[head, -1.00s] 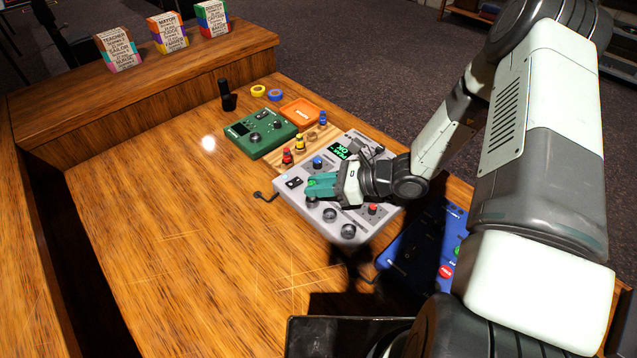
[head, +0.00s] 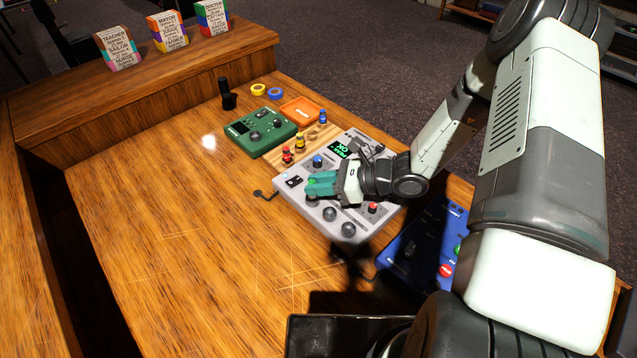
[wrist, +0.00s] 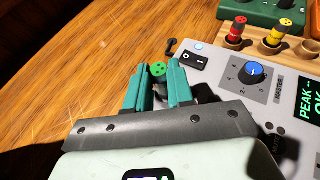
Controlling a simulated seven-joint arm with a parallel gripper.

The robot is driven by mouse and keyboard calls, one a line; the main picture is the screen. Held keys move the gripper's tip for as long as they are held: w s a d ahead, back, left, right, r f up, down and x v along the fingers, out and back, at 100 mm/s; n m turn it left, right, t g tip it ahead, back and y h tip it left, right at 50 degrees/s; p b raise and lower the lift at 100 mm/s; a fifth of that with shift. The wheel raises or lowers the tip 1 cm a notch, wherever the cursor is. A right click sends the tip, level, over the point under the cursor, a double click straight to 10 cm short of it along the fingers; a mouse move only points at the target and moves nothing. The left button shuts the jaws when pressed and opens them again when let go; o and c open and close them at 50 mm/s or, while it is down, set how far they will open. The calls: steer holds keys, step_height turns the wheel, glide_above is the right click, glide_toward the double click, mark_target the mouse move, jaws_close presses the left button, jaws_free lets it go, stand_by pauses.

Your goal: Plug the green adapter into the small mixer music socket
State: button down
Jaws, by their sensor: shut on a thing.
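My gripper (head: 309,185), with teal fingers, is over the left part of the grey mixer (head: 284,204). It is shut on the green adapter (wrist: 158,69), whose round end shows between the fingertips in the wrist view. In the head view only a small bit of green (head: 312,181) shows at the fingers. The mixer also shows in the wrist view (wrist: 232,75), with a blue knob (wrist: 255,71), a black switch and a lit display. The music socket cannot be made out. Whether the adapter touches the mixer cannot be told.
A wooden rack (head: 287,166) beside the mixer holds red, yellow and blue adapters. Behind it are a green device (head: 258,143) and an orange tray (head: 300,109). A blue device (head: 402,250) lies at the right. A black cable end (head: 262,194) lies by the mixer. The left table is clear.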

steer(key=shift+f, duration=0.6)
steer(key=c, duration=1.3)
jaws_free()
steer(key=shift+o, duration=0.2)
steer(key=shift+v, duration=5.5)
